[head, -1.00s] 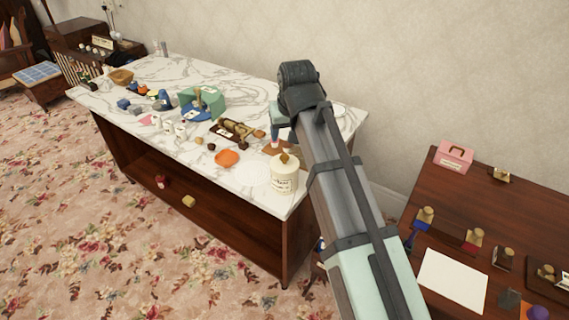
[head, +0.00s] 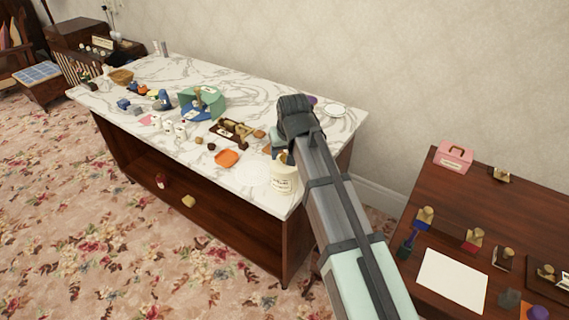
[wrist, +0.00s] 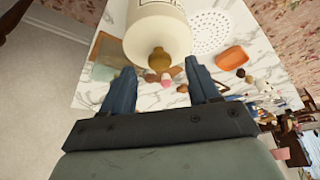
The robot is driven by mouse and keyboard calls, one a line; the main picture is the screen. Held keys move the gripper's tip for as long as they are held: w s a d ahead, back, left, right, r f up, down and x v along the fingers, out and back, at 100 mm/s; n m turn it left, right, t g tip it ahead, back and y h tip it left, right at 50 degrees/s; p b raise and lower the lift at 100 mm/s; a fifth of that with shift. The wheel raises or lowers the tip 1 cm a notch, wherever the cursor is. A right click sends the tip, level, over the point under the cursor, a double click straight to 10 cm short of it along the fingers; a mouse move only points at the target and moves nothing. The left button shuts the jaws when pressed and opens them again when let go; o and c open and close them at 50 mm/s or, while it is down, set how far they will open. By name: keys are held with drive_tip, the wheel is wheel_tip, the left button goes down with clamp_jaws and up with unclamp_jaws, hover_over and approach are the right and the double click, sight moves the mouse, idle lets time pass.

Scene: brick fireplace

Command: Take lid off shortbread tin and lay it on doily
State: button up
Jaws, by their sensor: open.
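The cream shortbread tin (head: 284,176) stands near the front right corner of the marble-topped table, partly hidden by my arm in the head view. In the wrist view the tin (wrist: 157,32) is at the top centre, its lid with a brown knob (wrist: 159,59) facing my gripper. My gripper (wrist: 160,75) is open, with one blue finger on each side of the knob and nothing gripped. I cannot tell whether it touches the knob. The white doily (head: 252,174) lies flat and bare just left of the tin; it also shows in the wrist view (wrist: 210,33).
An orange dish (head: 227,158) lies behind the doily. A wooden tray of items (head: 232,130), a green box (head: 203,101) and several small objects are farther back. A brown side table (head: 480,225) stands at right.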

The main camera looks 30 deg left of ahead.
sight(284, 157)
drive_tip(key=shift+x, duration=1.2)
drive_tip(key=c, duration=1.1)
drive_tip(key=shift+r, duration=0.1)
wheel_tip(284, 157, up, 9)
drive_tip(key=s+a+f+n+g, duration=0.1)
drive_tip(key=a+f+n, duration=0.1)
drive_tip(key=a+f, duration=0.35)
drive_tip(key=a+f+n, duration=0.2)
drive_tip(key=a, duration=0.6)
drive_tip(key=shift+g+y, duration=0.3)
drive_tip(key=shift+s+d+f, duration=0.1)
drive_tip(key=shift+f, duration=2.5)
drive_tip(key=shift+s+d+f, duration=0.1)
drive_tip(key=shift+f, duration=2.5)
